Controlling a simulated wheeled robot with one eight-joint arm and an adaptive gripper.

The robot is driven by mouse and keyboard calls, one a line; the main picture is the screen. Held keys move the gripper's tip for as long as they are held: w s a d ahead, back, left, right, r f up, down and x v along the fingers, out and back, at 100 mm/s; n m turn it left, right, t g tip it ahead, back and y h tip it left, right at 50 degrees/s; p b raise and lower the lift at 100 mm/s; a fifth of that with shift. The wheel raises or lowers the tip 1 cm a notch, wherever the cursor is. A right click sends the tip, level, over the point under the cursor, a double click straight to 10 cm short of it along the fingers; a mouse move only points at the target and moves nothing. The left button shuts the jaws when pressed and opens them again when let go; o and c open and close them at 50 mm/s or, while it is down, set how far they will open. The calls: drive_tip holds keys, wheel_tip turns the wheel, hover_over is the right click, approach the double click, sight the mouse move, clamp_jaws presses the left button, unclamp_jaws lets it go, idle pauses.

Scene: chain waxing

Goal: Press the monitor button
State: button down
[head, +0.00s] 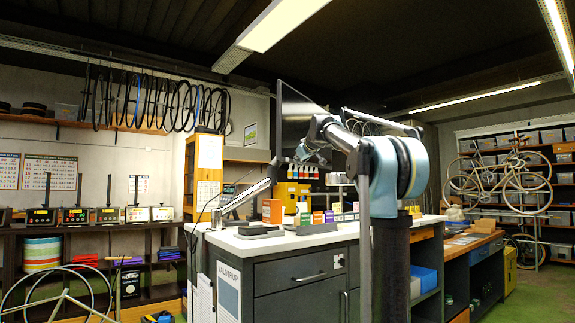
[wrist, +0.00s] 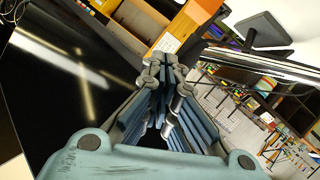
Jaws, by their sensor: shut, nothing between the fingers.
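The monitor (head: 298,118) is a dark panel seen at a steep angle above the workbench in the head view. In the wrist view a large glossy black surface with light reflections, which looks like the monitor screen (wrist: 55,100), fills the left side. My gripper (wrist: 165,62) is shut and empty, with its tips together close to the right border of that surface. I cannot tell whether they touch it. In the head view my gripper (head: 304,152) is in front of the lower part of the monitor. I cannot make out the monitor button in either view.
A white-topped workbench (head: 285,240) with grey drawers stands below the monitor. Small coloured boxes (head: 318,217) and a dark flat block (head: 259,229) lie on it. A wooden cabinet (head: 208,165) stands behind to the left. Bicycles (head: 500,182) hang at the right.

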drive_tip(key=shift+w+a, duration=0.45)
drive_tip(key=shift+a, duration=0.35)
drive_tip(key=shift+w+a, duration=0.4)
drive_tip(key=shift+a, duration=0.3)
idle(1.8)
idle(0.4)
drive_tip(key=shift+s+d, duration=0.45)
drive_tip(key=shift+d, duration=0.25)
drive_tip(key=shift+s+d, duration=0.45)
drive_tip(key=shift+d, duration=0.25)
drive_tip(key=shift+s+d, duration=0.4)
drive_tip(key=shift+d, duration=0.35)
drive_tip(key=shift+s+d, duration=0.45)
drive_tip(key=shift+d, duration=0.25)
